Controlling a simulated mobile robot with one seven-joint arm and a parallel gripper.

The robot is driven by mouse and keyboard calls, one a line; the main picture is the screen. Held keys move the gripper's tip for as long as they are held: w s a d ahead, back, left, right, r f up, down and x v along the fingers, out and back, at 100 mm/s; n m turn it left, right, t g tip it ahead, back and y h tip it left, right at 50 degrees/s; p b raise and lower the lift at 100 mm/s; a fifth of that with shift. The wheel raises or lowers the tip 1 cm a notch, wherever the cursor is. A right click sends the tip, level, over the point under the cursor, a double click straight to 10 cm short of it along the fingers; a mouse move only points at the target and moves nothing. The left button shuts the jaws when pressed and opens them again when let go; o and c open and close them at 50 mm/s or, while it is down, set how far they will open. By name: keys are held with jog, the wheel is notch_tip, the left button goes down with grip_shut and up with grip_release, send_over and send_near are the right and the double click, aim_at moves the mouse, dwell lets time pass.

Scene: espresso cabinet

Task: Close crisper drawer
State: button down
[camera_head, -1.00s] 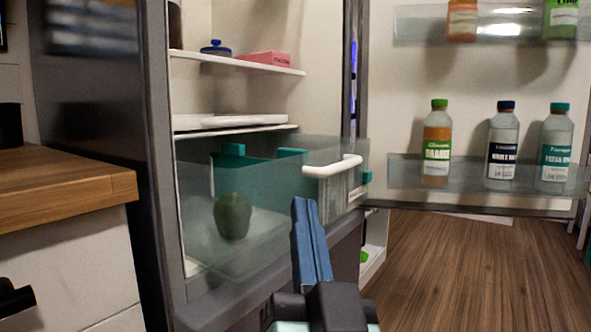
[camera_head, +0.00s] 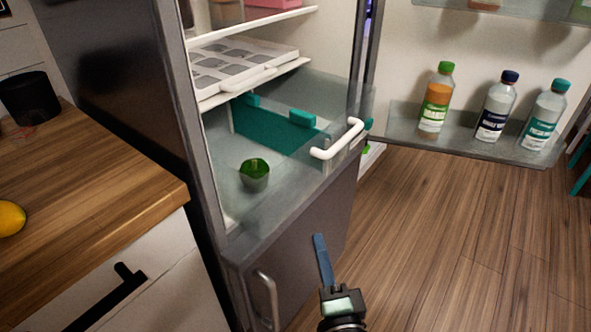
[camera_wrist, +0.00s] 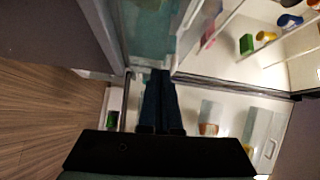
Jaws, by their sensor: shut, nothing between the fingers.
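The crisper drawer (camera_head: 288,186) is a clear bin with a white handle (camera_head: 338,140) on its front, low in the open fridge. It is pulled partly out. A green pepper (camera_head: 254,174) lies inside, with a teal divider (camera_head: 275,128) behind it. My gripper (camera_head: 320,240) has blue fingers, shut and empty, in front of and below the drawer, apart from the handle. In the wrist view, the shut fingers (camera_wrist: 161,78) point toward the fridge interior, and part of the teal-tinted drawer (camera_wrist: 150,35) shows beyond them.
The fridge door (camera_head: 400,60) stands open at the right, with several bottles on its shelf (camera_head: 470,140). A wooden counter (camera_head: 90,200) stands at the left. A closed lower compartment (camera_head: 310,235) is under the drawer. Wooden floor (camera_head: 450,240) is clear at the right.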

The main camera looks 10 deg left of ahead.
jog(key=m+p, duration=0.1)
send_near(292, 190)
jog(key=w+d, duration=0.2)
jog(key=w, duration=0.2)
jog(key=shift+w+a+r+p, duration=0.1)
jog(key=shift+w+a, duration=0.2)
jog(key=shift+a, duration=0.3)
jog(key=shift+w+a+p, duration=0.15)
jog(key=shift+w+a, duration=0.1)
jog(key=shift+a, duration=0.35)
jog(key=shift+w+a+r+p, duration=0.1)
jog(key=shift+w+a, duration=0.2)
jog(key=shift+a, duration=0.25)
